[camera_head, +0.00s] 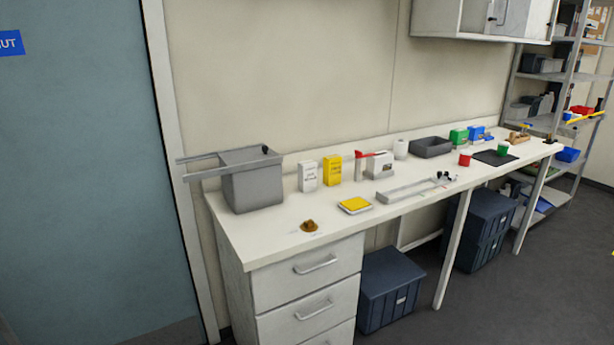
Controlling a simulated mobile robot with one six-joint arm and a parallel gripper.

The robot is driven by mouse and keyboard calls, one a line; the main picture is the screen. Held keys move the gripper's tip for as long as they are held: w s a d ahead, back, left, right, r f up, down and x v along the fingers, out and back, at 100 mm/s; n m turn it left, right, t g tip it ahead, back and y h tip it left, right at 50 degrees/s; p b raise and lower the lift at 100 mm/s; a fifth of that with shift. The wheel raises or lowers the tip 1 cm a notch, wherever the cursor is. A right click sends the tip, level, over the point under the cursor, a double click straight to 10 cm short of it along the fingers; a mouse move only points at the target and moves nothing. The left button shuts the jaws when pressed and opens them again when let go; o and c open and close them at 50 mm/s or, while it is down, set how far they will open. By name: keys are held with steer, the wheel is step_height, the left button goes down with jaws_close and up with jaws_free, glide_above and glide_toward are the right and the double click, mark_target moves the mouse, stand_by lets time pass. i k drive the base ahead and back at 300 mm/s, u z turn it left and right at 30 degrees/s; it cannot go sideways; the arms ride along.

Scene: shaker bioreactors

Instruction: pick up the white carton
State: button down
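A white carton (308,176) with dark print on its front stands upright on the bench top. It is between a grey bin on its left and a yellow carton (332,170) on its right, with a small gap to each. My gripper does not show in this view.
The white bench (262,240) has drawers under its left end. The grey bin (252,185) has rails sticking out to the left. A brown object (309,226), a yellow book (355,205) and a grey tray (409,192) lie nearer the front edge. Bench space in front of the white carton is clear.

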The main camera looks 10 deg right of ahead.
mark_target(308, 170)
steer(key=u, duration=0.1)
steer(key=i, duration=0.85)
steer(key=u, duration=1.2)
steer(key=k, duration=0.5)
steer(key=u, duration=0.4)
